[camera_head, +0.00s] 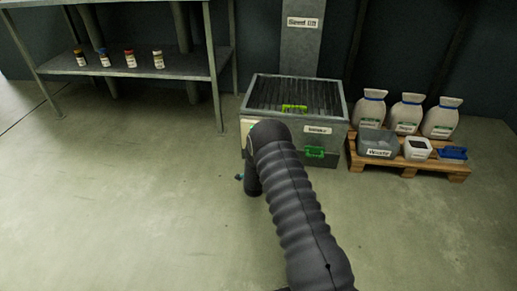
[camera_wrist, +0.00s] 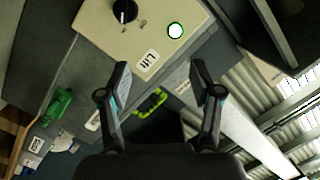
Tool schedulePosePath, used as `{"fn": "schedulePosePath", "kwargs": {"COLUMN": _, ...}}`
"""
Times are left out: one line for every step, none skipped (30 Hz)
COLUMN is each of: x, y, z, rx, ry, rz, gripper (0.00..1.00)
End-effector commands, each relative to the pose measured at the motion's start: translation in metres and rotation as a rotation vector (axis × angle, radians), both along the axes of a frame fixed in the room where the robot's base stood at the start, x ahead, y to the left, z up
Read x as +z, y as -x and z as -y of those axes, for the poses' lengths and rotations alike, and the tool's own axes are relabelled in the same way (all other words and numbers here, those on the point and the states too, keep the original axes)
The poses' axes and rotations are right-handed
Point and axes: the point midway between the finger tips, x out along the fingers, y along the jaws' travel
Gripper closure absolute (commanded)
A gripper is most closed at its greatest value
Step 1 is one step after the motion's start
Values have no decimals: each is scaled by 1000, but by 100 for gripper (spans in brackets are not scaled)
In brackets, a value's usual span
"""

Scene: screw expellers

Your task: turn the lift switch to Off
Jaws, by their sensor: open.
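In the wrist view a beige panel (camera_wrist: 105,28) carries a black round switch knob (camera_wrist: 124,13) near the top edge, partly cut off. A label reading "Lift" (camera_wrist: 147,60) is on the same panel, and a round white button with a green rim (camera_wrist: 175,30) sits right of the knob. Small marks lie beside the knob, too small to read, so its setting cannot be told. My gripper (camera_wrist: 161,76) is open and empty, its fingertips apart at the panel's lower edge, below the knob in the picture. In the head view my arm largely hides the panel.
A grey metal intake bin (camera_head: 270,119) with a grated top and green handles stands behind my arm. A pallet (camera_head: 385,168) with several white sacks and containers is to its right. A metal shelf (camera_head: 190,65) with small jars is at left. Floor at left is clear.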

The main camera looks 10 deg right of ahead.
Motion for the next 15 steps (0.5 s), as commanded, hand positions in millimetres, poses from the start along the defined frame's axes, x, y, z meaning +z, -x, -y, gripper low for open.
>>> {"fn": "schedulePosePath", "kwargs": {"x": -22, "y": 5, "z": 1, "rx": -8, "ry": -4, "rz": 16, "gripper": 35}}
{"fn": "schedulePosePath", "kwargs": {"x": -31, "y": 8, "z": 1, "rx": -12, "ry": -8, "rz": 29, "gripper": 35}}
{"fn": "schedulePosePath", "kwargs": {"x": -42, "y": 11, "z": 2, "rx": -19, "ry": -12, "rz": 45, "gripper": 35}}
{"fn": "schedulePosePath", "kwargs": {"x": -49, "y": 14, "z": 2, "rx": -23, "ry": -14, "rz": 55, "gripper": 35}}
{"fn": "schedulePosePath", "kwargs": {"x": -54, "y": 16, "z": 3, "rx": -26, "ry": -16, "rz": 66, "gripper": 35}}
{"fn": "schedulePosePath", "kwargs": {"x": -62, "y": 19, "z": 3, "rx": -29, "ry": -19, "rz": 77, "gripper": 35}}
{"fn": "schedulePosePath", "kwargs": {"x": -65, "y": 20, "z": 3, "rx": -31, "ry": -20, "rz": 85, "gripper": 35}}
{"fn": "schedulePosePath", "kwargs": {"x": -69, "y": 22, "z": 4, "rx": -33, "ry": -21, "rz": 90, "gripper": 35}}
{"fn": "schedulePosePath", "kwargs": {"x": -72, "y": 24, "z": 4, "rx": -35, "ry": -22, "rz": 97, "gripper": 35}}
{"fn": "schedulePosePath", "kwargs": {"x": -74, "y": 24, "z": 4, "rx": -36, "ry": -23, "rz": 102, "gripper": 35}}
{"fn": "schedulePosePath", "kwargs": {"x": -75, "y": 24, "z": 4, "rx": -37, "ry": -23, "rz": 104, "gripper": 35}}
{"fn": "schedulePosePath", "kwargs": {"x": -77, "y": 23, "z": 5, "rx": -37, "ry": -24, "rz": 107, "gripper": 35}}
{"fn": "schedulePosePath", "kwargs": {"x": -77, "y": 22, "z": 5, "rx": -38, "ry": -25, "rz": 108, "gripper": 35}}
{"fn": "schedulePosePath", "kwargs": {"x": -77, "y": 20, "z": 6, "rx": -38, "ry": -24, "rz": 109, "gripper": 35}}
{"fn": "schedulePosePath", "kwargs": {"x": -77, "y": 16, "z": 7, "rx": -39, "ry": -24, "rz": 110, "gripper": 35}}
